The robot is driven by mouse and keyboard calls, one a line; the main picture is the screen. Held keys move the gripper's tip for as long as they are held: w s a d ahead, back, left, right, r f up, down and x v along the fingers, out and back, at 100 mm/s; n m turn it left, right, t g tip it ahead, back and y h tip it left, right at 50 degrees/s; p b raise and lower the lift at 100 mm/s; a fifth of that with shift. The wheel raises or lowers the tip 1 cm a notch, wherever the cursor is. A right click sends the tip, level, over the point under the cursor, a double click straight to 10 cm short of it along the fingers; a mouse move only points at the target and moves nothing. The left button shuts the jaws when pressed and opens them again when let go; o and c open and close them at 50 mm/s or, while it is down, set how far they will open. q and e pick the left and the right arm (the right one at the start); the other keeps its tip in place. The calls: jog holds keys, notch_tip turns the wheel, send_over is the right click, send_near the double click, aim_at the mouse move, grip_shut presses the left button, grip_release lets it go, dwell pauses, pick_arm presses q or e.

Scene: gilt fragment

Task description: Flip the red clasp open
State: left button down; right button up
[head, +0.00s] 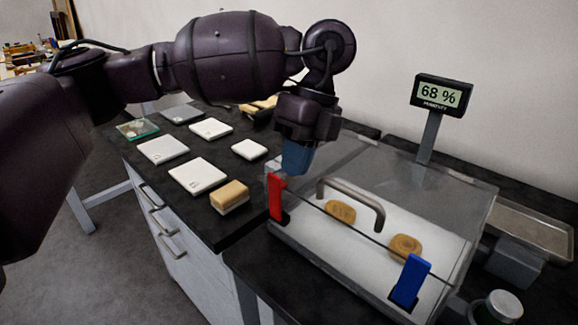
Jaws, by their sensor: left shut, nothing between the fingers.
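The red clasp (276,197) stands upright at the left front corner of a clear-lidded case (330,252). A blue clasp (410,281) stands at the case's right front corner, leaning slightly. The lid carries a grey bar handle (352,196), and two round tan pieces (404,246) lie inside on a white floor. My left gripper (296,168) points down just above and behind the red clasp, its bluish fingers shut and empty. Whether the fingertips touch the clasp or the lid edge cannot be told. My right gripper is not in view.
Several white tiles (198,175) and a wood-topped block (230,197) lie on the dark counter to the left. A humidity display (440,95) reading 68 % stands behind the case. A metal tray (535,232) and a small jar (503,306) are at the right.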

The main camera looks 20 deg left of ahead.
pick_arm(q)
jog(key=shift+s+a+r, duration=0.1)
jog(key=shift+s+a, duration=0.1)
jog(key=shift+s, duration=0.35)
jog(key=shift+s+a, duration=0.2)
jog(key=shift+s, duration=0.35)
